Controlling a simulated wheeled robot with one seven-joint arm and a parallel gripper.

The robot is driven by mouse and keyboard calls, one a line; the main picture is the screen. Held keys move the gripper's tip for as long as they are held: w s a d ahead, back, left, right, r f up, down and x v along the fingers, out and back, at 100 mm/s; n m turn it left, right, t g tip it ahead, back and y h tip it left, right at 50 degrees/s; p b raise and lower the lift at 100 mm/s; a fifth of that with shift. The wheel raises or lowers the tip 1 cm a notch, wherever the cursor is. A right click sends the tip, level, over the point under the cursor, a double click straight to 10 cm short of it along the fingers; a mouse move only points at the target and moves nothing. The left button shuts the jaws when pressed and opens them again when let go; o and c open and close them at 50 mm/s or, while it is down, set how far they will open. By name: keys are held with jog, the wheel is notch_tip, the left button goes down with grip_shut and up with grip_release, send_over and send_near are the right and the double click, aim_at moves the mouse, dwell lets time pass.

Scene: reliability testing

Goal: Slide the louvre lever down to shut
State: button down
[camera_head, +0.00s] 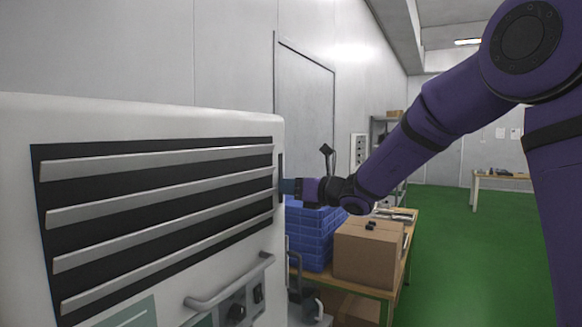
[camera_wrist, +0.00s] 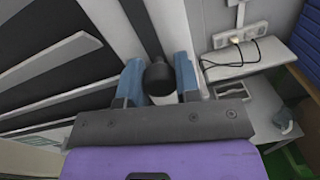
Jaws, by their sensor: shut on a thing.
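The white machine cabinet (camera_head: 130,115) fills the left of the head view. Its louvre slats (camera_head: 165,192) are grey and tilted, with dark gaps between them. In the wrist view the louvre lever's black round knob (camera_wrist: 159,80) sits between the blue fingers of my gripper (camera_wrist: 158,72), at a dark slot (camera_wrist: 145,25). My gripper (camera_head: 289,187) is shut on the lever at the cabinet's right edge, beside the upper-middle slats in the head view. There the fingertips and cabinet edge hide the knob.
A handle (camera_head: 230,283) and black controls (camera_head: 237,312) are below the louvre. Blue crates (camera_head: 310,238) and a cardboard box (camera_head: 367,252) stand on a table close behind and below my gripper. A power socket with a plugged cable (camera_wrist: 236,42) is right of the fingers. Green floor is clear farther right.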

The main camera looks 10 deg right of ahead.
aim_at(281, 197)
notch_tip(281, 197, down, 3)
jog(key=shift+f, duration=0.1)
jog(key=c, duration=0.8)
grip_release()
jog(key=v, duration=1.1)
jog(key=shift+w, duration=0.15)
